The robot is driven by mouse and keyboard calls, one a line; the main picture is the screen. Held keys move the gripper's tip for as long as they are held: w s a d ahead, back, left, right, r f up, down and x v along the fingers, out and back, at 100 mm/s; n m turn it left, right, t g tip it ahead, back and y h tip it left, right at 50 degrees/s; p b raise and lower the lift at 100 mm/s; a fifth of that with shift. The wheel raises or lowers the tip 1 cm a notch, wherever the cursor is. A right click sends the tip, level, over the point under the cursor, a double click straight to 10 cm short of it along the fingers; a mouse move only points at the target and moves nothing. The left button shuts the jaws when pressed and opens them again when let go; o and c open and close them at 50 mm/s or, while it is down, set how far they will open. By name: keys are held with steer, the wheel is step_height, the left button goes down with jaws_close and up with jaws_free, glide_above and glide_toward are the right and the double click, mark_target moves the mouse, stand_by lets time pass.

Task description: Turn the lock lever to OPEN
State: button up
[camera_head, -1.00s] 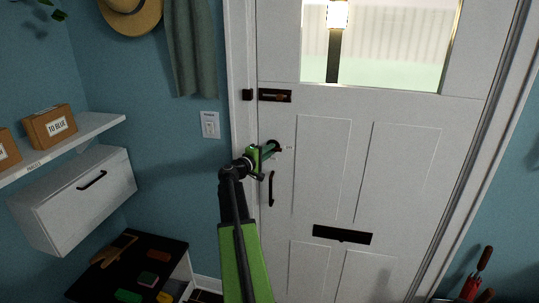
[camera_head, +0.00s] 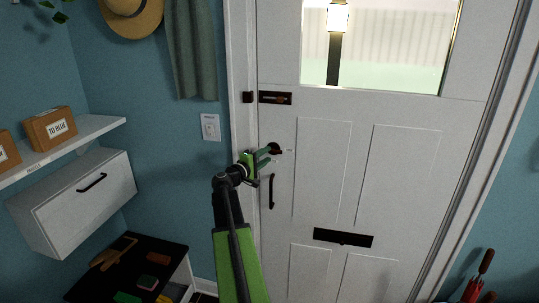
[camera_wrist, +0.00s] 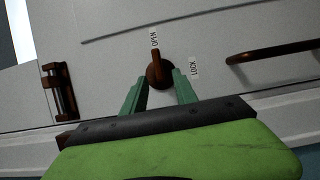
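The brown lock lever (camera_wrist: 157,68) is on the white door, with a round base and a narrow raised part. In the wrist view the narrow part points up at the OPEN label (camera_wrist: 154,41). The LOCK label (camera_wrist: 195,67) is to its right. My gripper (camera_wrist: 160,79) is open, with one green fingertip on each side of the lever's round base. I cannot tell whether they touch it. In the head view my gripper (camera_head: 267,154) is at the door's left side, beside the lever (camera_head: 275,148), which it partly hides.
A black pull handle (camera_head: 271,191) is below the lever, and a slide bolt (camera_head: 275,98) is above it. A mail slot (camera_head: 343,237) is lower on the door. A light switch (camera_head: 210,127) and a white wall cabinet (camera_head: 75,200) are to the left.

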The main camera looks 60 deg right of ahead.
steer(key=w+a, duration=0.1)
steer(key=a, duration=1.3)
steer(key=shift+w+a, duration=0.15)
steer(key=shift+w, duration=0.2)
steer(key=shift+w, duration=0.1)
steer(key=w+a+f+n+t+y, duration=0.1)
steer(key=w+a+f+t+y, duration=0.2)
steer(key=w+a, duration=0.6)
steer(key=w+a+f+n+t+y, duration=0.15)
steer(key=w+a+f, duration=0.35)
steer(key=a, duration=0.8)
steer(key=a+f+y, duration=0.3)
steer(key=a+f, duration=0.2)
steer(key=a, duration=0.4)
steer(key=a+f+y, duration=0.3)
steer(key=a+f, duration=0.3)
steer(key=a, duration=0.4)
steer(key=s+a+f+g+y, duration=0.1)
steer(key=s+a+f+y, duration=0.1)
steer(key=a, duration=0.6)
steer(key=s+a+f+m+g+y, duration=0.1)
steer(key=s+a+f+y, duration=0.2)
steer(key=a, duration=0.5)
steer(key=shift+s+a+y, duration=0.15)
steer(key=shift+s+y, duration=0.6)
steer(key=shift+y, duration=0.4)
